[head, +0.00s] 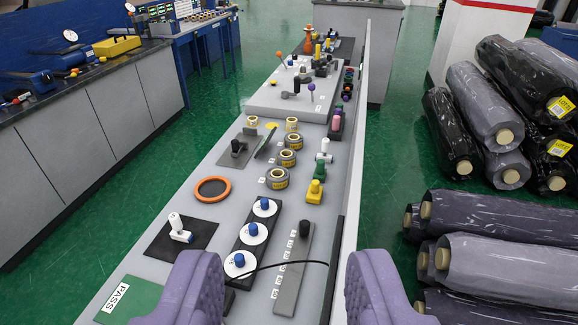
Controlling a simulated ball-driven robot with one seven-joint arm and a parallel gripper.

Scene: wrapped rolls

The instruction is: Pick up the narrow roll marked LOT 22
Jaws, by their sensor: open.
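Wrapped rolls lie in two piles on the green floor at the right. In the far pile, two black-wrapped rolls carry yellow lot labels, an upper one (562,107) and a lower one (560,148). I cannot read either number surely, so I cannot tell which roll is LOT 22. Grey-wrapped rolls (484,105) lie beside them. The near pile has a grey roll (510,262) and a dark purple roll (500,218), with no label showing. My gripper (287,270) has two purple padded fingers, wide apart and empty, at the bottom of the view, left of the piles.
A long grey bench (215,215) with tools, small tape rolls (277,178) and discs runs ahead below my gripper. A raised edge borders its right side. Green floor (400,165) is clear between bench and piles. A counter (75,130) stands left.

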